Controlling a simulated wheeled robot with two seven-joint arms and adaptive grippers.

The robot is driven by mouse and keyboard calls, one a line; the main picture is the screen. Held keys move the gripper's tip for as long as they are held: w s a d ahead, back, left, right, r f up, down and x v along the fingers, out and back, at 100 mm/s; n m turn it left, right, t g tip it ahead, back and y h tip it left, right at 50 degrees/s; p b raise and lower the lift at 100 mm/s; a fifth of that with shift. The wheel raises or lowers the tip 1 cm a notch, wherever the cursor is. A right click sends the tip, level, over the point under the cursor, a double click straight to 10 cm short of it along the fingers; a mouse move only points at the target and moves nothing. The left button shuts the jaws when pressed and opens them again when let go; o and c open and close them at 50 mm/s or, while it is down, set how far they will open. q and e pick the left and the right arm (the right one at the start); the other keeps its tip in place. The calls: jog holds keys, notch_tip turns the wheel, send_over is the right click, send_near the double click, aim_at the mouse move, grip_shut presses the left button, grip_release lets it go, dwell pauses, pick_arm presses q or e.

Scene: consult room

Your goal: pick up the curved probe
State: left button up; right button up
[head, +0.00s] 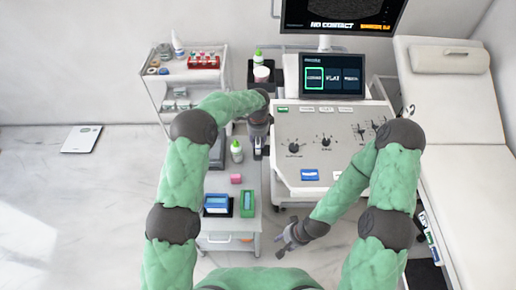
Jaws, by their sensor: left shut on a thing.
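My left gripper (258,152) points down at the left edge of the ultrasound console (320,180), above the gap by the small cart. It is shut on what appears to be the curved probe, which is mostly hidden by the fingers and wrist. My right gripper (283,246) is low in front of the console, apart from it, with its fingers spread and nothing between them.
A white trolley (150,88) stands behind. An exam couch (470,150) lies right. Floor at left is mostly clear.

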pick_arm(q)
jog(key=shift+r, duration=0.1)
jog(key=shift+w+r, duration=0.1)
jog(key=shift+r, duration=0.45)
notch_tip(320, 180, up, 2)
jog(key=shift+r+p, duration=0.15)
jog(key=shift+p, duration=0.2)
jog(key=s+r+p, duration=0.5)
jog(key=s+r, duration=0.9)
jog(key=shift+r, duration=0.2)
jog(key=shift+s, duration=0.1)
